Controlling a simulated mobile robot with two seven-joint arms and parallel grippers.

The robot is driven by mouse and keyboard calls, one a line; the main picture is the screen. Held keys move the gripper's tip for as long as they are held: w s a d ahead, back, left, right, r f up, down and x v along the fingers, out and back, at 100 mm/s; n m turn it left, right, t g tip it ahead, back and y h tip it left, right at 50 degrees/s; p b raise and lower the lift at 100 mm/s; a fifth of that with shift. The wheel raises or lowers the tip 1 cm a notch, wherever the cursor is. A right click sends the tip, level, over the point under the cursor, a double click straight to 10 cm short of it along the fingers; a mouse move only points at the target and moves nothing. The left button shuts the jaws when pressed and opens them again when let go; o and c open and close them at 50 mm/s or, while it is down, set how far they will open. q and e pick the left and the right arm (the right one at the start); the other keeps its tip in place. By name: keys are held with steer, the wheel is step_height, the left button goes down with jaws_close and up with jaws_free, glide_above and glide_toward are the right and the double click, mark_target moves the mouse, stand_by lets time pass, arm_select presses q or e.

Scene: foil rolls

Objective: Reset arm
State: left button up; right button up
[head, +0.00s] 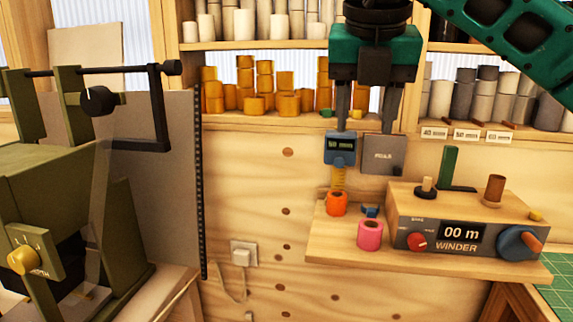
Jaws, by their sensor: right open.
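My right gripper (364,122) hangs at the top centre in the head view, its two fingers pointing down and apart, with nothing seen between them. Behind or just below its fingertips are a small blue gauge (340,148) and a grey plate (384,155); I cannot tell whether the fingers touch them. An orange roll (337,204) and a pink roll (369,236) stand on the wooden ledge (420,265) below. The winder (465,225) sits on that ledge, its display reading 00 m. My left gripper is not in view.
A green machine (60,200) with a black bar and a grey panel (165,180) fills the left side. Shelves behind hold orange rolls (285,102) and grey and white rolls (490,98). A green mat (562,292) lies at the lower right.

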steer(key=s+a+f+n+g+y, duration=0.2)
steer(key=a+f+n+g+y, duration=0.25)
steer(key=a+f, duration=0.5)
steer(key=s+a+f+g+y, duration=0.4)
steer(key=s+a+g+y, duration=0.25)
steer(key=a+y, duration=0.35)
steer(key=w+d+f+m+t+y, duration=0.3)
steer(key=d+m+t+y, duration=0.1)
steer(key=m+t, duration=0.5)
steer(key=w+d+f+m+t+y, duration=0.3)
steer(key=d+m+t+y, duration=0.15)
steer(key=m+t, duration=0.45)
steer(key=d+f+m+t+h, duration=0.7)
steer(key=d+f+m+h, duration=0.1)
steer(key=f+m+h, duration=0.45)
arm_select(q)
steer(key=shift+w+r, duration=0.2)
arm_select(e)
steer(key=s+d+f+m+g+h, duration=0.2)
steer(key=s+d+f+g+h, duration=0.2)
steer(key=s+f, duration=0.3)
steer(key=s+d+f+m+g+h, duration=0.3)
steer(key=s+d+f, duration=0.3)
steer(key=f, duration=0.9)
steer(key=s, duration=0.2)
steer(key=shift+s+d+f+g+h, duration=0.25)
steer(key=shift+s+f+g+h, duration=0.05)
steer(key=shift+g+h, duration=0.1)
